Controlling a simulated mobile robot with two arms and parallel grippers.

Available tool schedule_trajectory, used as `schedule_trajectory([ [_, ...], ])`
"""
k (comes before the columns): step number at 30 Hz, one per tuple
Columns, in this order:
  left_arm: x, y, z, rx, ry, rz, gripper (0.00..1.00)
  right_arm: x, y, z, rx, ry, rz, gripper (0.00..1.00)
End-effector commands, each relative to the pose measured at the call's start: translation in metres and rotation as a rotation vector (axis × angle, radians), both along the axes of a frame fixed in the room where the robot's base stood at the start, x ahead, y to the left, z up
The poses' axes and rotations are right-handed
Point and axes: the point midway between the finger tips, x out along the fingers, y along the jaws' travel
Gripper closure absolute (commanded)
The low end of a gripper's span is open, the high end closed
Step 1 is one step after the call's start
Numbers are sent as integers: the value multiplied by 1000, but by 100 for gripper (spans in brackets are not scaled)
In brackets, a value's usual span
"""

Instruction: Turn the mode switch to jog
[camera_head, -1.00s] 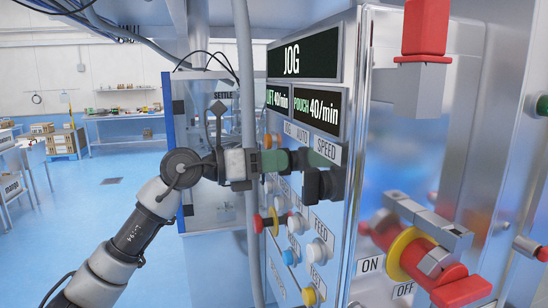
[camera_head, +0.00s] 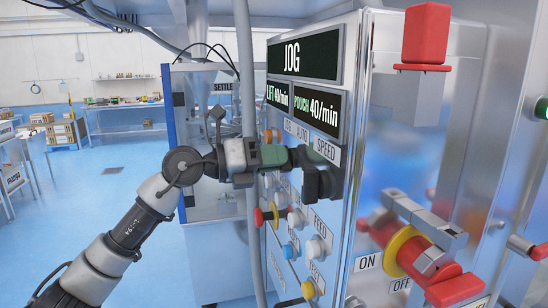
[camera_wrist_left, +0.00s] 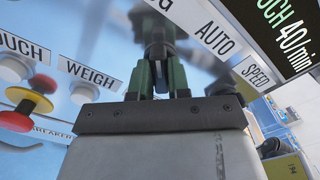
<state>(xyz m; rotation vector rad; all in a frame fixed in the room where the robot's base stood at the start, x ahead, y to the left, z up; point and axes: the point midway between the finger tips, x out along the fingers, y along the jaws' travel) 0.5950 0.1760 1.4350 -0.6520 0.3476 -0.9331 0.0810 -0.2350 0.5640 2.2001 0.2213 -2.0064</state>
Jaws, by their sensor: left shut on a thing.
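My left gripper (camera_head: 284,156) is at the control panel (camera_head: 297,237), in front of the JOG and AUTO labels. Its green fingers also show in the left wrist view (camera_wrist_left: 160,76), pointing at the panel and closed around a dark piece, the mode switch (camera_wrist_left: 159,68). The fingers hide most of the switch, and its exact angle cannot be read. The upper display (camera_head: 305,55) reads JOG. The AUTO label (camera_wrist_left: 214,38) shows clearly in the left wrist view. My right gripper is not in view.
The black speed knob (camera_head: 322,183) is close to the right of my left gripper. A red-and-yellow button (camera_head: 268,216) and several white, blue and yellow buttons lie below. A red-handled ON/OFF switch (camera_head: 412,248) juts out at right. A grey pipe (camera_head: 245,90) runs behind my wrist.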

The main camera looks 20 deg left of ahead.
Motion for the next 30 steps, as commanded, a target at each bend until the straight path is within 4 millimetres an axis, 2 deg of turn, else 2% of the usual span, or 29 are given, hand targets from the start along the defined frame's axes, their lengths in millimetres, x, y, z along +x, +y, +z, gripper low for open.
schedule_trajectory([
  [6,0,1,1,-7,3,1,100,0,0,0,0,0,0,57],
  [7,0,1,1,-7,3,1,81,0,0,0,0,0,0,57],
  [12,0,0,1,-5,2,0,57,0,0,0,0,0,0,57],
  [20,0,1,0,-3,2,0,57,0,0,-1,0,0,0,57],
  [23,-4,6,-2,-2,1,1,57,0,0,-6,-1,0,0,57],
  [30,-28,43,-6,0,0,4,57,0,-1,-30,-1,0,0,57],
])
